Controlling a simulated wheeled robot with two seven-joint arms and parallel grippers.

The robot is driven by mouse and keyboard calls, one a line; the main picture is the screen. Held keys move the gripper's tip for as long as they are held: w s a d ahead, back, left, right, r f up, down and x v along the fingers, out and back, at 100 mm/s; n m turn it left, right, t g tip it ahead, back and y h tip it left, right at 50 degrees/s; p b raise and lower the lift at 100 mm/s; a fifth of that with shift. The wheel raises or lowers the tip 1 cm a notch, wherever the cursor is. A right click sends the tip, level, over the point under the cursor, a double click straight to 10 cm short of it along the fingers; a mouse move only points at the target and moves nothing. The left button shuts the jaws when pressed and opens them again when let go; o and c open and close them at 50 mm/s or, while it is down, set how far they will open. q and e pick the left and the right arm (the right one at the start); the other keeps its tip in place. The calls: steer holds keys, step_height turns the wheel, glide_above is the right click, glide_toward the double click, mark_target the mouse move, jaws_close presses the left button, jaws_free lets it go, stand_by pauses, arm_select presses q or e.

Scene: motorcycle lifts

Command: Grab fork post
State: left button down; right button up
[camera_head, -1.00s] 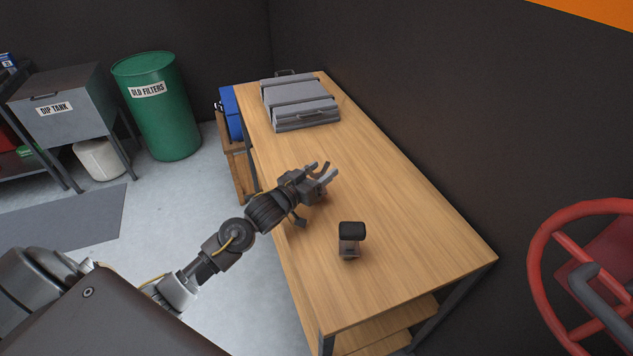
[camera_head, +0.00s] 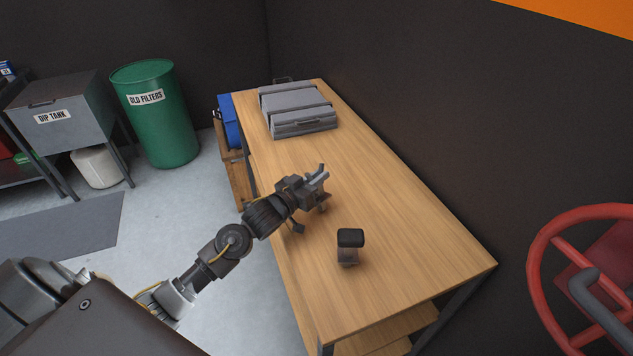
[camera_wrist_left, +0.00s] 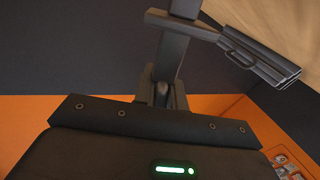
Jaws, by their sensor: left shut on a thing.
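My left gripper (camera_head: 318,180) is over the middle of the wooden workbench and is shut on a small dark grey piece, which looks to be the fork post (camera_head: 323,206). Its lower part shows just below the fingers, and the rest is hidden by them. In the left wrist view, dark finger parts (camera_wrist_left: 170,60) reach up from the wrist, and the held piece cannot be told clearly from them. My right gripper is not in view.
On the workbench (camera_head: 400,230), a small stand with a black padded top (camera_head: 350,238) is nearer me than the gripper. A grey toolbox (camera_head: 297,105) lies at the far end. A red wheel-like frame (camera_head: 537,250) stands at the right.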

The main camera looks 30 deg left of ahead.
arm_select(q)
step_height(320, 180, up, 3)
steer(key=shift+f+b, duration=0.2)
steer(key=shift+b, duration=0.35)
steer(key=s+d+r+p, duration=0.1)
steer(key=s+r+p, duration=0.1)
steer(key=s+r, duration=0.8)
steer(key=s, duration=0.4)
steer(key=shift+f, duration=0.15)
